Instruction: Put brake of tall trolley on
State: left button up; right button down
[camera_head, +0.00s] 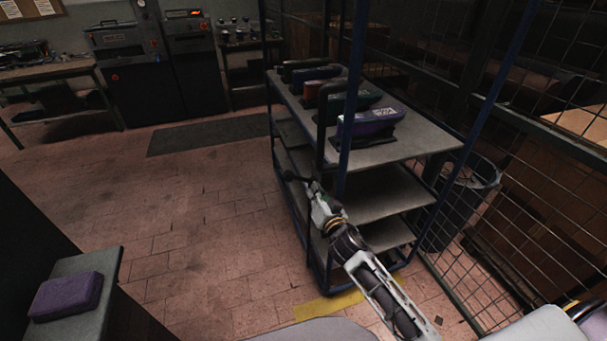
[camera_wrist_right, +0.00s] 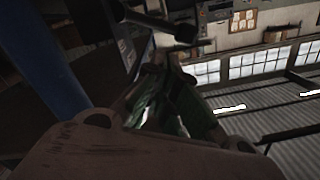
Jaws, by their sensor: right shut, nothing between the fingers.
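The tall trolley (camera_head: 420,142) has a dark blue tube frame and several grey shelves, and stands right of centre in the head view. A dark bar with a rounded end (camera_head: 289,176) sticks out at its near left side; it looks like the brake lever. A dark rod with a knob (camera_wrist_right: 185,27) also shows in the right wrist view. My right gripper (camera_head: 313,187) is shut and empty, close beside the bar at the trolley's left upright. I cannot tell whether it touches the bar. It also shows in the right wrist view (camera_wrist_right: 172,72). My left gripper is out of view.
Purple (camera_head: 371,122) and green cased items stand on the trolley's top shelf. A wire mesh fence (camera_head: 535,200) and a dark bin (camera_head: 465,195) are close on the right. A purple block (camera_head: 66,296) lies on a ledge at lower left. The floor left of the trolley is clear.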

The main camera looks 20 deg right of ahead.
aim_at(299, 178)
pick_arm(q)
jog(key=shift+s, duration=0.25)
pick_arm(e)
jog(key=shift+w, duration=0.2)
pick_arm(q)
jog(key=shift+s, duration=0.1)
pick_arm(e)
jog(key=w, duration=0.9)
jog(key=shift+w+a+f, duration=0.2)
jog(key=shift+w+a, duration=0.1)
dwell(0.3)
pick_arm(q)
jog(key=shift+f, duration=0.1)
pick_arm(e)
jog(key=shift+a+f, duration=0.15)
dwell(0.4)
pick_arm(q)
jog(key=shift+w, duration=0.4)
pick_arm(e)
jog(key=shift+n, duration=0.3)
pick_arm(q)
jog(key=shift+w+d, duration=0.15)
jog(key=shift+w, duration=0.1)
pick_arm(e)
jog(key=shift+a+f, duration=0.1)
jog(key=shift+f, duration=0.05)
